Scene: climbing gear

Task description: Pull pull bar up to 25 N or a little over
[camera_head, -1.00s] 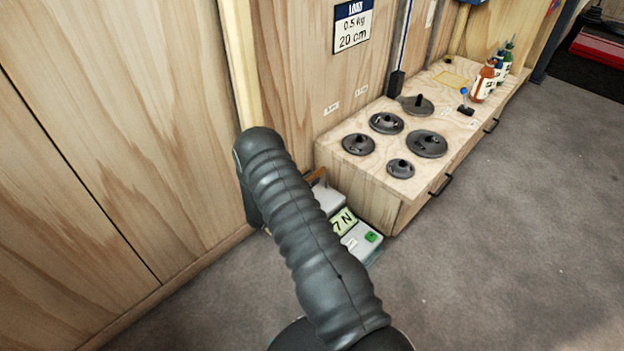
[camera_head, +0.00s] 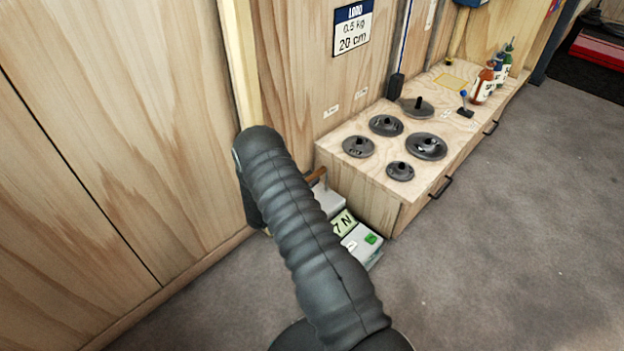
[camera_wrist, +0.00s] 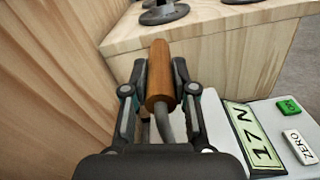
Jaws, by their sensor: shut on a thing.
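The pull bar (camera_wrist: 160,80) is a brown wooden cylinder on a grey bent stem. My gripper (camera_wrist: 160,74) is shut on it in the wrist view, with one finger on each side. The end of the bar (camera_head: 317,176) shows just right of my arm in the head view. The force gauge is a pale grey box (camera_wrist: 225,120) with a display (camera_wrist: 257,143) reading 17 N. It has a green button (camera_wrist: 290,106) and a ZERO button (camera_wrist: 301,146). In the head view, my arm hides part of the display (camera_head: 343,221).
A wooden cabinet (camera_head: 360,195) with several dark discs (camera_head: 426,146), a blue-knobbed lever (camera_head: 464,103) and bottles (camera_head: 484,82) stands close behind the gauge. A wooden wall (camera_head: 110,130) rises at left. The grey floor (camera_head: 520,240) at right is clear.

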